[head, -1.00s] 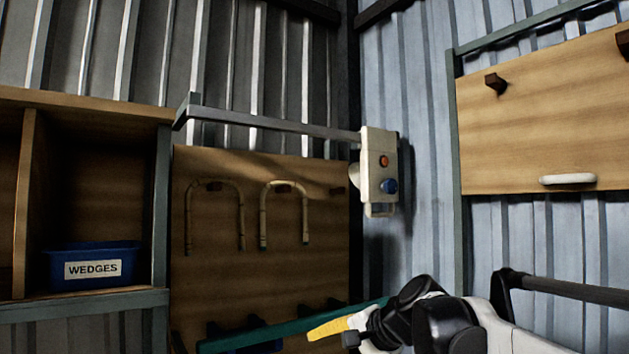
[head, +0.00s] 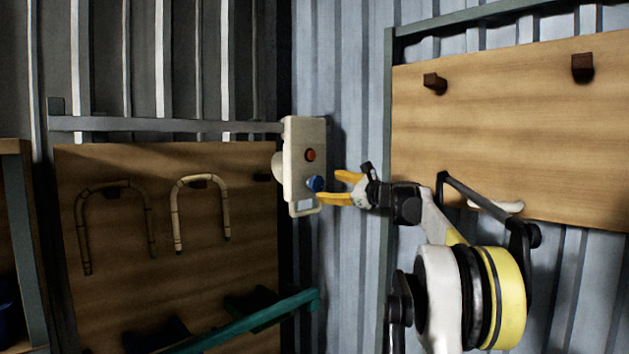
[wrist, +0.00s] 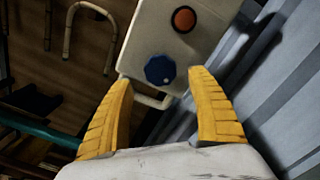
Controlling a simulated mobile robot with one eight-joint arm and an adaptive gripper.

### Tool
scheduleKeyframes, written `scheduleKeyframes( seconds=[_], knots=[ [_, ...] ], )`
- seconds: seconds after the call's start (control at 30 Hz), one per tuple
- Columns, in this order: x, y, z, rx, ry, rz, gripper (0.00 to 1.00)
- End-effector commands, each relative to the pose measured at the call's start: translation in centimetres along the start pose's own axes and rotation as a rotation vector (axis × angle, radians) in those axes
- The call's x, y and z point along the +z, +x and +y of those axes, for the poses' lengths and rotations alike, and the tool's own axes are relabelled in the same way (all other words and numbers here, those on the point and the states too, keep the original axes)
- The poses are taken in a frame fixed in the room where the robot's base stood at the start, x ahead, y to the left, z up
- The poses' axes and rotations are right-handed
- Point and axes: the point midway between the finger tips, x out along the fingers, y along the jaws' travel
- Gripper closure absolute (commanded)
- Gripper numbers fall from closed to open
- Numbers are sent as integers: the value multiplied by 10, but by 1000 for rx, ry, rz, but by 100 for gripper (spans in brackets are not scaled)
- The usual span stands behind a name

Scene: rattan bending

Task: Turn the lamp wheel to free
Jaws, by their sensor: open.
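The lamp head is a cream box (head: 292,165) at the end of a grey bar, with an orange-red round part (head: 310,155) above a blue wheel (head: 316,184). The wheel also shows in the wrist view (wrist: 160,70), with a small pale mark near its lower edge. My gripper (head: 340,187) is open, its yellow fingers pointing at the wheel from the right. In the wrist view the wheel lies ahead, between and beyond the fingertips, and no finger visibly touches it. I cannot tell the exact gap.
A grey bar (head: 170,125) carries the lamp head. A wooden board (head: 110,240) at left holds two bent rattan canes (head: 200,180). A green bar (head: 240,328) runs below. A second board with pegs (head: 510,120) hangs at right. A wire loop (head: 306,209) hangs under the lamp head.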

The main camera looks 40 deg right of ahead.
Motion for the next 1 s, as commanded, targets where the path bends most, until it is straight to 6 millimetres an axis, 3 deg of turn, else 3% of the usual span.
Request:
scheduleKeyframes(
  seconds=[0.1,0.3,0.7,0.73,0.9,1.0],
  knots=[
    [2,26,0,2,-1,-1,32],
    [2,54,0,1,-2,0,32],
    [0,64,1,1,-2,1,32],
    [0,64,1,1,-2,1,37],
    [1,64,1,1,-2,1,85],
    [1,64,1,1,-3,1,85]
  ],
)
